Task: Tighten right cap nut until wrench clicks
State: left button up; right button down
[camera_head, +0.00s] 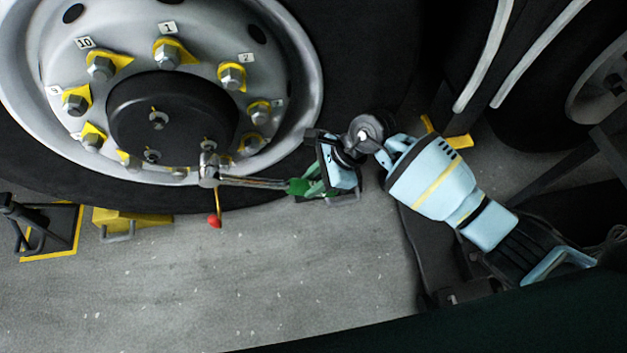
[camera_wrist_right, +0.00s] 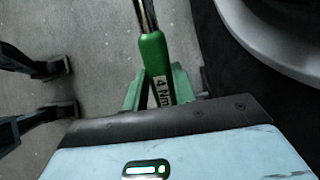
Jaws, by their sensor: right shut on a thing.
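The torque wrench has a green handle (camera_head: 299,187), a thin silver shaft and a silver head (camera_head: 208,170). In the right wrist view its green handle (camera_wrist_right: 154,55) bears a label reading "4 Nm". My right gripper (camera_head: 308,187) is shut on the handle. The shaft runs left, nearly level, to the wheel's dark hub (camera_head: 172,100). The right cap nut (camera_head: 208,145) is at the hub's lower right, just above the wrench head. I cannot tell whether the socket is fully seated on it. Two other cap nuts (camera_head: 158,119) (camera_head: 152,156) show on the hub.
The silver rim (camera_head: 45,30) carries several wheel nuts with yellow pointers and number tags. A red ball (camera_head: 215,221) hangs below the wrench head. A yellow block (camera_head: 130,218) and a black, yellow-edged object (camera_head: 45,235) stand at the left. The grey floor (camera_head: 260,280) below is clear.

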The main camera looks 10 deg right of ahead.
jog(key=shift+w+r+b, duration=0.1)
jog(key=shift+w+b, duration=0.7)
jog(key=shift+w, duration=0.4)
dwell(0.4)
jog(key=shift+a+f+y+b, duration=0.25)
jog(key=shift+f+b, duration=0.2)
jog(key=shift+b, duration=0.15)
jog(key=shift+a+f+y+b, duration=0.25)
jog(key=shift+f+b, duration=0.2)
jog(key=shift+b, duration=0.1)
jog(key=shift+f, duration=0.15)
jog(key=shift+a+f+y+b, duration=0.55)
jog(key=shift+f+b, duration=0.2)
jog(key=shift+b, duration=0.6)
